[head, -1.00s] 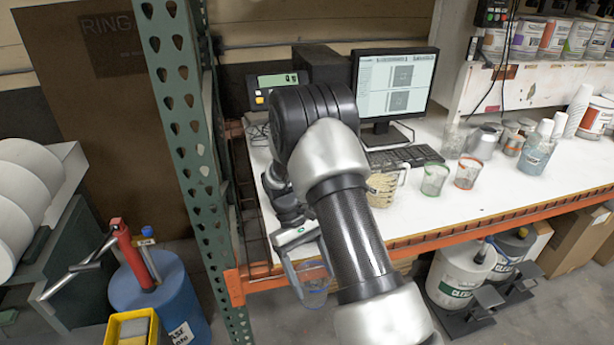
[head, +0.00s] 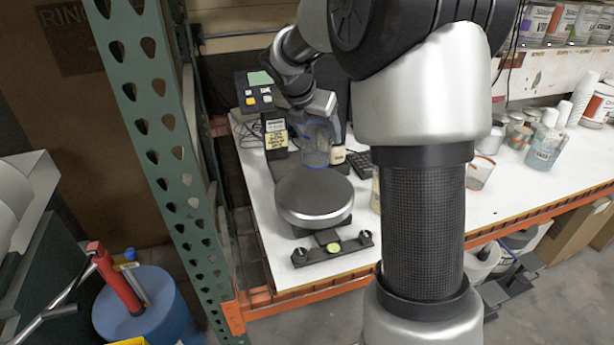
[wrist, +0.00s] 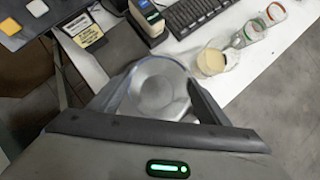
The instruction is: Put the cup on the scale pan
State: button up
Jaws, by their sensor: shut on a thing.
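The clear cup with a blue rim (head: 316,147) is in my gripper (head: 322,122), which is shut on it. The cup looks upright, held behind the pan as seen in the head view. In the wrist view the cup (wrist: 157,88) sits between the two dark fingers, seen from above. The round grey scale pan (head: 314,194) is empty and nearer the front edge of the bench than the cup. The gap between cup and pan height is hard to tell. The pan is not clearly visible in the wrist view.
The scale's display (head: 258,90) and a yellow-labelled post (head: 275,138) stand at the back left. A green rack upright (head: 165,130) is left of the bench. Cups (wrist: 212,62) and a keyboard (wrist: 195,12) lie to the right.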

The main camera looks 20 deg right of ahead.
aim_at(315, 162)
jog(key=f, duration=0.4)
jog(key=shift+w+f, duration=0.15)
jog(key=shift+w, duration=0.15)
notch_tip(315, 162, down, 6)
jog(key=shift+r+b, duration=0.1)
jog(key=shift+b, duration=0.45)
jog(key=o, duration=1)
jog(key=shift+r, duration=0.1)
